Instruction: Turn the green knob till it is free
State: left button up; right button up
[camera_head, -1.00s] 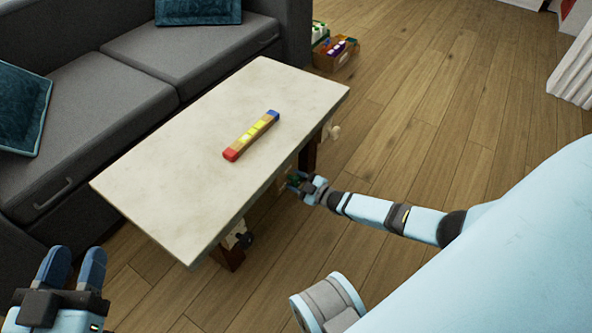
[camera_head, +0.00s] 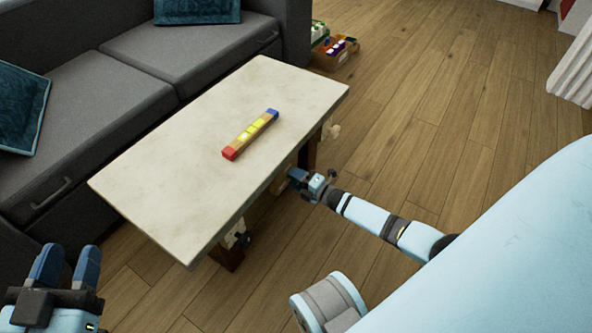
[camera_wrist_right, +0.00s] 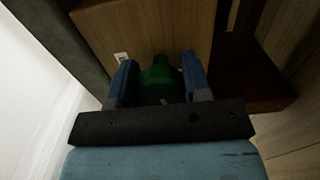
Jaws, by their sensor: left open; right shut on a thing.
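The green knob (camera_wrist_right: 160,82) shows in the right wrist view, in front of a wooden panel. My right gripper (camera_wrist_right: 159,76) has its two blue fingers on either side of the knob and is shut on it. In the head view my right gripper (camera_head: 298,177) is at the near long side of the pale-topped table (camera_head: 165,195), below the top's edge, and hides the knob. My left gripper (camera_head: 67,264) is open and empty at the lower left, apart from the table.
A bar with red, yellow and blue parts (camera_head: 250,135) lies on the tabletop. A grey sofa (camera_head: 95,95) stands behind. Wooden floor (camera_head: 430,150) is open to the right.

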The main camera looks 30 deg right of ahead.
jog(key=n, duration=0.2)
jog(key=shift+n, duration=0.4)
pick_arm(q)
jog(key=shift+w+a+r+m+h+b, duration=0.1)
jog(key=shift+w+r+m+h+b, duration=0.1)
jog(key=shift+m+h+b, duration=0.1)
pick_arm(e)
jog(key=shift+n, duration=0.5)
jog(key=o, duration=0.9)
jog(key=shift+o, duration=0.2)
pick_arm(q)
jog(key=shift+r, duration=0.1)
pick_arm(e)
jog(key=shift+s, duration=0.1)
